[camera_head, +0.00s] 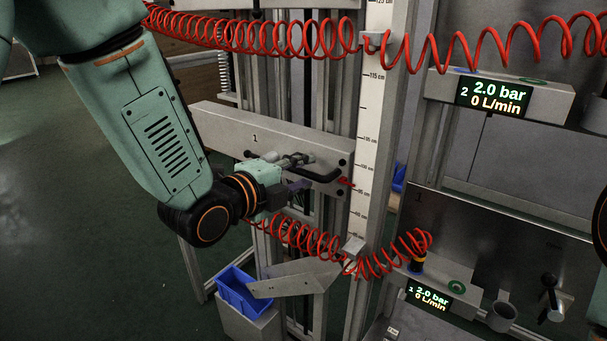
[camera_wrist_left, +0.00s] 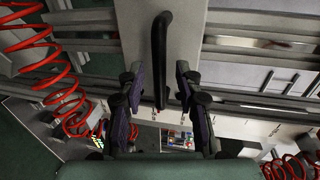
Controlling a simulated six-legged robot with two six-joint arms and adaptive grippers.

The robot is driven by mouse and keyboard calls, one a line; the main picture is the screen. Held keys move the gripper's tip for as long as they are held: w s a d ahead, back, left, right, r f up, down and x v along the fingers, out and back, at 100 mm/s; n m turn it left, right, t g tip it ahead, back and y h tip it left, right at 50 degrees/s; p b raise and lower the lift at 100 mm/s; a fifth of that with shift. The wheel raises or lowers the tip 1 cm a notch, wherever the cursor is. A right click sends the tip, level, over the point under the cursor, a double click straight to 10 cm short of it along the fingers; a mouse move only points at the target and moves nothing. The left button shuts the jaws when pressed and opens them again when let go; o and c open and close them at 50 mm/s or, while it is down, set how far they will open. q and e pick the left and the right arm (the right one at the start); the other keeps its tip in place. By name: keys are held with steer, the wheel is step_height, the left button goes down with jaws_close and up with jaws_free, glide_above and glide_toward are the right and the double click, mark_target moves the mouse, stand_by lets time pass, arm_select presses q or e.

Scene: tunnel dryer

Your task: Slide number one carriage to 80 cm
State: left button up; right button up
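The number one carriage (camera_head: 228,127) is a grey horizontal beam marked "1" on vertical rails in the head view. A black bar handle (camera_head: 322,176) is on its right part; it also shows in the left wrist view (camera_wrist_left: 160,60). A red pointer (camera_head: 346,182) at the beam's right end lies against the white scale (camera_head: 369,120), between about the 95 and 100 cm marks. My left gripper (camera_head: 298,173) is at the handle. In the left wrist view its fingers (camera_wrist_left: 160,75) stand apart on both sides of the handle, with gaps visible. My right gripper is not in view.
Red coiled hoses (camera_head: 265,38) cross above the carriage and another (camera_head: 310,238) hangs below it. A blue bin (camera_head: 243,289) and an angled metal plate (camera_head: 295,281) are below. Panels with pressure displays (camera_head: 493,97) stand at the right. Open floor lies left.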

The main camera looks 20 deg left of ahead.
arm_select(q)
steer(key=shift+w+d+f, duration=0.15)
steer(key=shift+w+d, duration=0.1)
steer(key=shift+w, duration=0.3)
steer(key=shift+a, duration=0.1)
jaws_close()
stand_by(0.4)
